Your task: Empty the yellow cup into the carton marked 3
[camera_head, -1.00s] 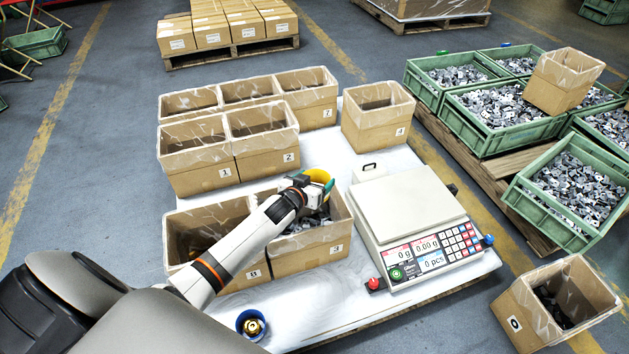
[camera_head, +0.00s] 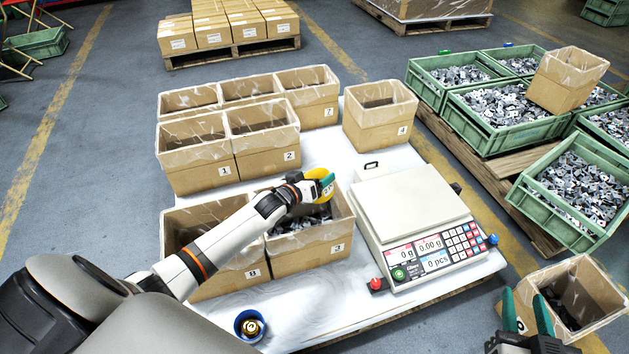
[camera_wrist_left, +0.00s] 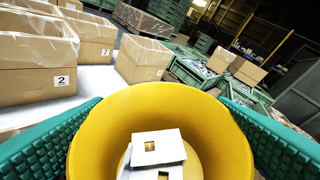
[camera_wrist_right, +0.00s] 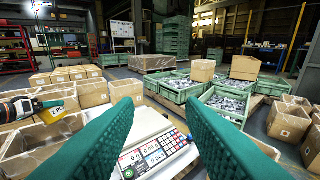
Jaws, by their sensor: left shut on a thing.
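My left gripper (camera_head: 322,184) is shut on the yellow cup (camera_head: 325,190), above the carton marked 3 (camera_head: 310,255). In the left wrist view the cup (camera_wrist_left: 165,100) sits between the green fingers, with a few pale metal parts inside it. In the head view the cup is tilted, its wall towards the camera. Grey stamped parts lie in the carton marked 3. My right gripper (camera_head: 527,312) is open and empty at the lower right, in front of the carton on the floor; its green fingers stand apart in the right wrist view (camera_wrist_right: 160,135).
A scale (camera_head: 412,215) stands right of carton 3. Another carton (camera_head: 225,285) adjoins it on the left. Cartons 1 (camera_head: 200,178), 2 (camera_head: 270,160) and 4 (camera_head: 380,130) stand behind. A blue cup (camera_head: 250,326) with brass-coloured contents is at the front edge. Green crates (camera_head: 575,215) are at right.

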